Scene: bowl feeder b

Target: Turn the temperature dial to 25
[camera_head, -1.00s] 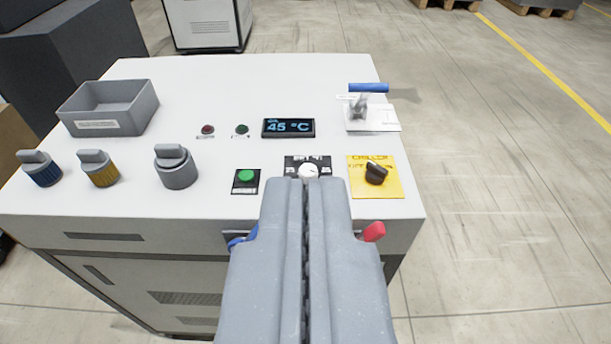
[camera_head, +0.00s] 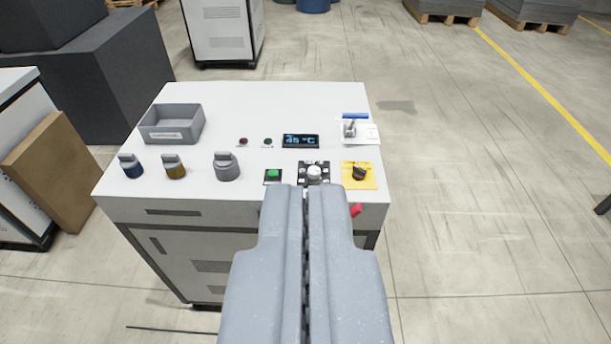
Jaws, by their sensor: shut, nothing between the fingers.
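The temperature dial (camera_head: 314,173) is a small white knob on a black square plate with white marks, on the white cabinet top. The blue-lit display (camera_head: 300,141) behind it reads 45 °C. My gripper (camera_head: 307,187) is shut and empty. In the picture its fingertips lie just in front of the dial, and the dial shows past them. The tips cover the near edge of the plate. The marks are too small to read, and I cannot tell how far the tips are from the dial.
Left of the dial are a green button (camera_head: 273,175), a grey knob (camera_head: 227,167), yellow and blue knobs and a grey tray (camera_head: 172,136). Right of it is a black switch (camera_head: 359,172) on a yellow plate, with a blue-handled lever (camera_head: 355,117) behind. Open floor lies right of the cabinet.

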